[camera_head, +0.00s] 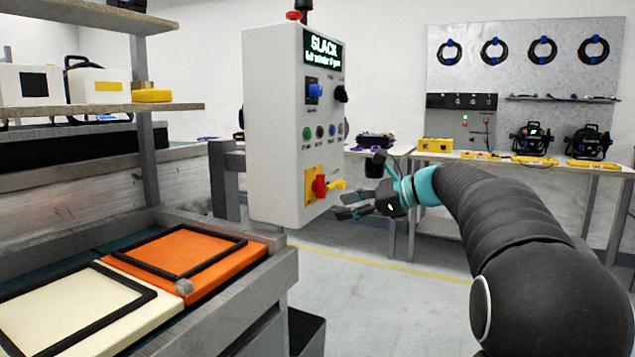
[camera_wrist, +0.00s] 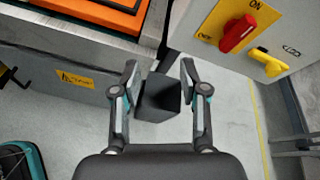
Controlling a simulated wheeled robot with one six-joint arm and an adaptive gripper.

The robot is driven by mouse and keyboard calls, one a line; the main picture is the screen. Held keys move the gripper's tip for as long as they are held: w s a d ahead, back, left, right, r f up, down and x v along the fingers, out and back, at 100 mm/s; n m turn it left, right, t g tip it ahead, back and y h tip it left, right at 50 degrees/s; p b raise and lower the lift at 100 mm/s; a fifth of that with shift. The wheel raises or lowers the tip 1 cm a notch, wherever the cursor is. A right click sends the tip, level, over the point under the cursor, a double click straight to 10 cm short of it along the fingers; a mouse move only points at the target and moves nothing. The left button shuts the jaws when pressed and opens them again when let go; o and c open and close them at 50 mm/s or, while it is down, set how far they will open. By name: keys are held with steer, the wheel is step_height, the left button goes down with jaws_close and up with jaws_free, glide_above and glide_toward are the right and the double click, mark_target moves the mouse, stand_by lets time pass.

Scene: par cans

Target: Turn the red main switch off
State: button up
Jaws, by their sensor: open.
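The red main switch (camera_head: 319,186) sits on a yellow plate (camera_head: 310,196) low on the front of a white control box (camera_head: 272,120). A yellow lever piece (camera_head: 338,184) sticks out beside it. In the wrist view the red switch (camera_wrist: 237,33) is at the upper right, with "ON" and "OFF" marked on its plate and the yellow piece (camera_wrist: 268,61) to its right. The red handle slants between the two marks, so I cannot tell its setting. My gripper (camera_head: 350,205) is open and empty, just right of the switch and apart from it. Its two fingers (camera_wrist: 160,80) point past the box's lower edge.
The box also carries a lit screen (camera_head: 322,48), a blue knob (camera_head: 315,91), a black knob (camera_head: 341,94) and several small buttons. A bench with orange (camera_head: 215,273) and cream (camera_head: 60,318) padded panels stands at left. Floor (camera_head: 370,300) in front is clear.

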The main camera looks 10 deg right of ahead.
mark_target(325, 178)
steer(key=w+d+r+m+t+y, duration=0.25)
steer(key=w+d+m, duration=0.25)
steer(key=w+d, duration=0.35)
steer(key=shift+y, duration=0.35)
steer(key=x, duration=1.3)
steer(key=shift+s+a+r, duration=0.1)
steer(key=shift+s+a, duration=0.05)
steer(key=shift+s, duration=0.1)
jaws_close()
